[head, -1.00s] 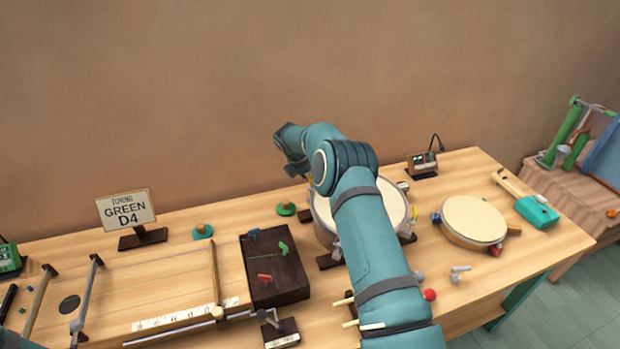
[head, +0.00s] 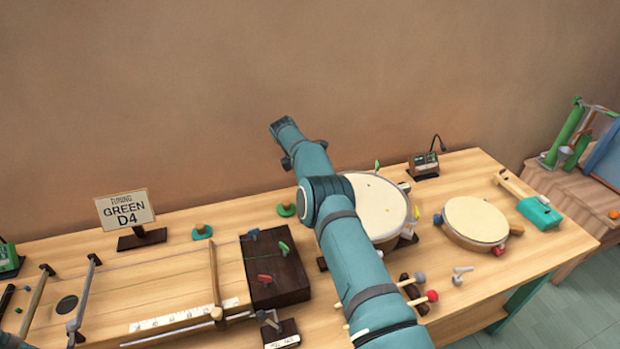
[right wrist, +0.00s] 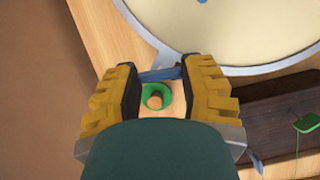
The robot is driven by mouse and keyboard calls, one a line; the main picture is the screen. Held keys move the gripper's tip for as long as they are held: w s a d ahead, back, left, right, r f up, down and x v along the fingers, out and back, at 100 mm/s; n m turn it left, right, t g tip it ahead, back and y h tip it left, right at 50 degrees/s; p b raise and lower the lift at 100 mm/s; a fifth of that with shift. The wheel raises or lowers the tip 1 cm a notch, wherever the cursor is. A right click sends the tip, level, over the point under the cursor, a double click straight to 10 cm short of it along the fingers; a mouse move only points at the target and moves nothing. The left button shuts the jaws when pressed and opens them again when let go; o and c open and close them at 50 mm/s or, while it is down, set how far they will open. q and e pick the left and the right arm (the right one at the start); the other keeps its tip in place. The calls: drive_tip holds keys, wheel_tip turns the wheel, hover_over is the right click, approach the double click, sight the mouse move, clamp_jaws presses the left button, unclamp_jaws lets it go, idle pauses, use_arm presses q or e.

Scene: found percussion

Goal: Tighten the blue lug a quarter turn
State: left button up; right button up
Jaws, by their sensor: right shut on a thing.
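In the right wrist view the blue lug (right wrist: 158,75) sits at the rim of a pale-headed drum (right wrist: 245,35). My right gripper (right wrist: 160,77) has its yellow-padded fingers on either side of the lug and is shut on it. In the head view the drum (head: 382,205) is partly covered by my right arm, which also hides the lug and the fingertips. A green lug (head: 376,166) stands at the drum's far rim. My left gripper is out of view.
A green ring with a wooden knob (right wrist: 154,97) lies on the table below the fingers. A dark block (head: 290,282) with coloured pegs stands left of the drum. A smaller drum (head: 475,220) and mallets (head: 432,296) lie to the right. A sign (head: 125,208) reads "GREEN D4".

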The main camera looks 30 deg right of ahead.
drive_tip(key=shift+a+f, duration=0.1)
drive_tip(key=shift+f, duration=0.05)
drive_tip(key=o, duration=1.3)
drive_tip(key=shift+c, duration=0.2)
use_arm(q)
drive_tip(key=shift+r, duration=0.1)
